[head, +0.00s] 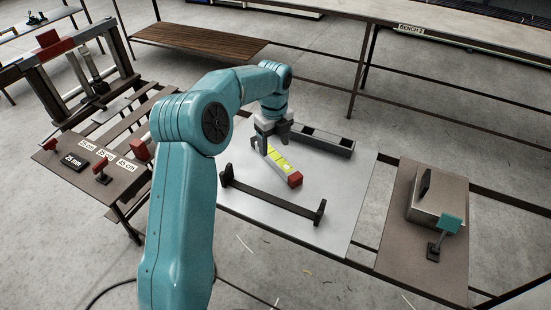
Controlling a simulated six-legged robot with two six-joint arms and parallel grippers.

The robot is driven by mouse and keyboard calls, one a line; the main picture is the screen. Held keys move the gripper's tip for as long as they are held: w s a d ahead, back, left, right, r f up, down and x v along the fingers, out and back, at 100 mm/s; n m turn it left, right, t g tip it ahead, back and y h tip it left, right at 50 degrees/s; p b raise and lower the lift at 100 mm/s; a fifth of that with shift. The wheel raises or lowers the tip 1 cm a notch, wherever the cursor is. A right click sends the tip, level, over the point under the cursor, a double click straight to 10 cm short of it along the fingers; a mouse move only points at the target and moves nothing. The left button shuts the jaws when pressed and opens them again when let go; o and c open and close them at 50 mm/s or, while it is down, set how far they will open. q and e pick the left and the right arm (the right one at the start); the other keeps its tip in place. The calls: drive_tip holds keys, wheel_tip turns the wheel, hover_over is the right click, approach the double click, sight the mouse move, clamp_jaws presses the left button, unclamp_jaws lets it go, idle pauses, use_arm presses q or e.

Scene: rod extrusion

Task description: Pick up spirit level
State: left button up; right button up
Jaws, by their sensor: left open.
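A grey bar with yellow panels (279,158) and a red end block lies on the pale board in the middle of the head view. It looks like the spirit level. My left gripper (270,147) is open, pointing down at the bar's far end. Its fingers hide part of that end. I cannot tell whether they touch the bar. My right gripper is out of view.
A black bar with upright ends (270,197) lies in front on the pale board (333,226). A dark grey slotted bar (325,142) lies behind. A brown panel with a box (424,207) is to the right. Labelled red-handled parts (102,174) stand left.

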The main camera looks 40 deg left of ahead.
sight(275, 155)
use_arm(q)
drive_tip(key=f, duration=0.1)
drive_tip(key=f+p, duration=0.1)
drive_tip(key=f, duration=0.1)
drive_tip(key=w+f, duration=0.1)
drive_tip(key=shift+a+f, duration=0.25)
drive_tip(key=shift+a, duration=0.1)
drive_tip(key=shift+s+d+f, duration=0.2)
drive_tip(key=shift+f, duration=0.2)
drive_tip(key=shift+a+f, duration=0.1)
drive_tip(key=shift+a, duration=0.05)
drive_tip(key=shift+w, duration=0.15)
drive_tip(key=c, duration=1)
clamp_jaws()
